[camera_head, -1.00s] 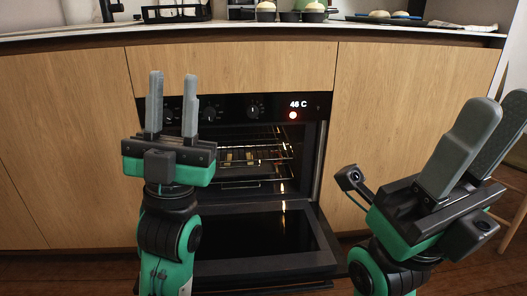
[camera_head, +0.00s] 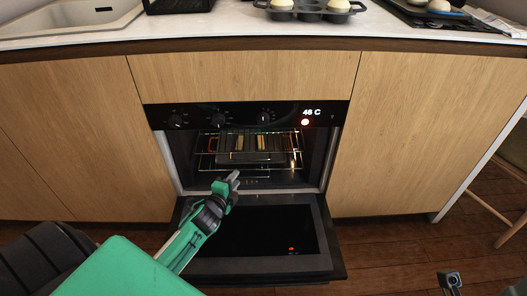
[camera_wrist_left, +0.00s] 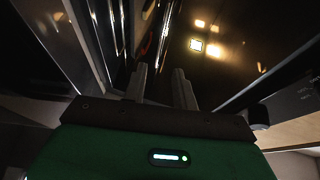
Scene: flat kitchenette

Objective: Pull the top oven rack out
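The oven (camera_head: 160,118) is built into the wooden cabinet front, and its door (camera_head: 265,238) is folded down open. Inside, a wire rack (camera_head: 291,150) sits in the upper part of the cavity, with a dark slatted item (camera_head: 262,145) on or just behind it; I cannot tell which. My left gripper (camera_head: 232,180) is at the oven mouth, above the open door, below and left of the rack's front, apparently not touching it. In the left wrist view its two fingers (camera_wrist_left: 161,85) are apart with nothing between them. My right gripper's fingers are out of view.
The counter above holds a muffin tin (camera_head: 311,12) with pale buns, a sink (camera_head: 72,16) and a dark tray at the right. The open door juts out over the floor. A stool (camera_head: 508,195) stands at the far right.

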